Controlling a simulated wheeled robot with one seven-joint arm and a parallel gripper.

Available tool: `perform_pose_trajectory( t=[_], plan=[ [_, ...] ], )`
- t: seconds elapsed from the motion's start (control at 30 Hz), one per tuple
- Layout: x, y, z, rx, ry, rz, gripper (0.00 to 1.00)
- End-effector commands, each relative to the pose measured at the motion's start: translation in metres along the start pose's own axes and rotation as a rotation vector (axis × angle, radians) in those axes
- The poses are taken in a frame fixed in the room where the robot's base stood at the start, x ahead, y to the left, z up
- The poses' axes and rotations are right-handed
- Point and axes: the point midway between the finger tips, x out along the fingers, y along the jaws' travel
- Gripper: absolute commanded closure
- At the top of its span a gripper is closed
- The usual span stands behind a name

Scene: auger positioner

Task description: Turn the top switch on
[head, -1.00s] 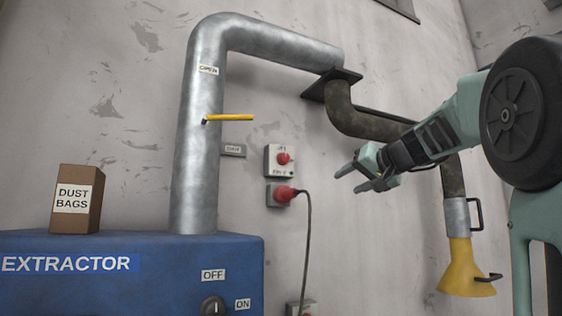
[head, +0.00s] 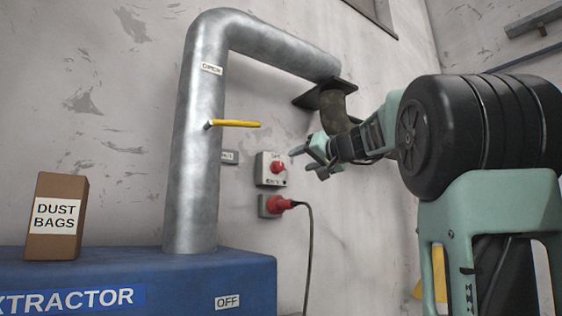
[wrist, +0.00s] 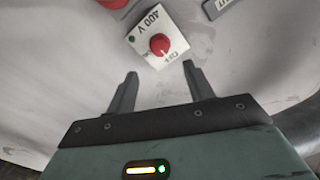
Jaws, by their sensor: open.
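The top switch (head: 271,169) is a light grey wall box with a red rotary knob, to the right of the metal pipe. In the wrist view the switch box (wrist: 174,57) shows a "400 V" label, and its red knob (wrist: 159,44) lies beyond the gap between my fingertips. My gripper (head: 307,161) is open and empty, just right of the switch in the head view. In the wrist view my gripper (wrist: 160,68) has both fingers pointing towards the box; I cannot tell the exact distance or whether they touch it.
A red plug (head: 277,204) with a dark cable sits in a socket right below the switch. A yellow lever (head: 236,124) sticks out from the metal pipe (head: 194,150). The blue extractor (head: 240,278) carries a dust bags box (head: 56,217).

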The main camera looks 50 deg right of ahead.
Motion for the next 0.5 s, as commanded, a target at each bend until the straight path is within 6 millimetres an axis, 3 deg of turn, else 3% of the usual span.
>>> perform_pose_trajectory(
  t=[0.3, 0.5],
  plan=[
    [0.066, -0.001, -0.003, 0.002, -0.003, 0.0, 0.48],
    [0.093, -0.001, -0.002, 0.001, -0.002, 0.001, 0.48]
  ],
)
